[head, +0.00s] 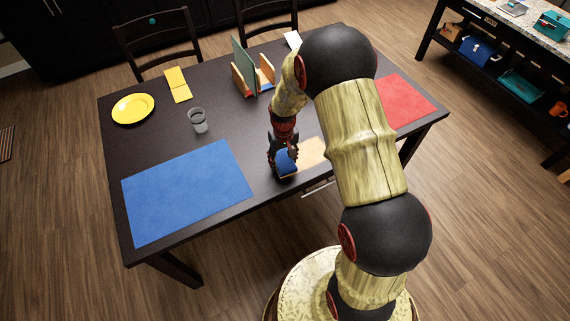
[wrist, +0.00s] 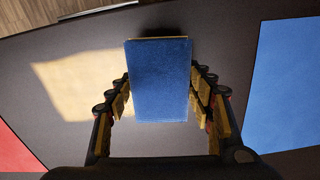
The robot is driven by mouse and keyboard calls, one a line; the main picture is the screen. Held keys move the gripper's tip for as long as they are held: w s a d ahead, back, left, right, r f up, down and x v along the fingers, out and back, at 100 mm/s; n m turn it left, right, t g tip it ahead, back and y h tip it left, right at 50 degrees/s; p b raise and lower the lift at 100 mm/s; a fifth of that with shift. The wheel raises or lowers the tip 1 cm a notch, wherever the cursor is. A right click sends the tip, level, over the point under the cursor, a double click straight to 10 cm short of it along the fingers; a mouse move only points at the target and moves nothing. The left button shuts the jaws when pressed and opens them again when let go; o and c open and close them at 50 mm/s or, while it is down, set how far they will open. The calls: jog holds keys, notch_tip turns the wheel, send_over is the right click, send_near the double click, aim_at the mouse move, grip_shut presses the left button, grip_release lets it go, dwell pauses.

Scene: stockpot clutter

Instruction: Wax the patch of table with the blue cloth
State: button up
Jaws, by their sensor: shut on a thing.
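The blue cloth (wrist: 160,82) is a folded blue pad between the fingers of my gripper (wrist: 163,100) in the wrist view. In the head view the cloth (head: 286,161) shows under my gripper (head: 285,168), low over the table near its front edge. My gripper is shut on the cloth. The pale tan patch of table (head: 313,153) lies just right of the cloth in the head view. I cannot tell whether the cloth touches the table.
A blue mat (head: 188,191) lies at the left and a red mat (head: 401,100) at the right. A glass (head: 198,121), a yellow plate (head: 133,109), a yellow cloth (head: 178,84) and a rack with boards (head: 244,68) stand farther back. The table (head: 165,143) is bare between them.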

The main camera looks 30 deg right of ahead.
jog(key=shift+s+r+p, duration=0.15)
jog(key=shift+r+p, duration=1.6)
jog(key=shift+r, duration=1.05)
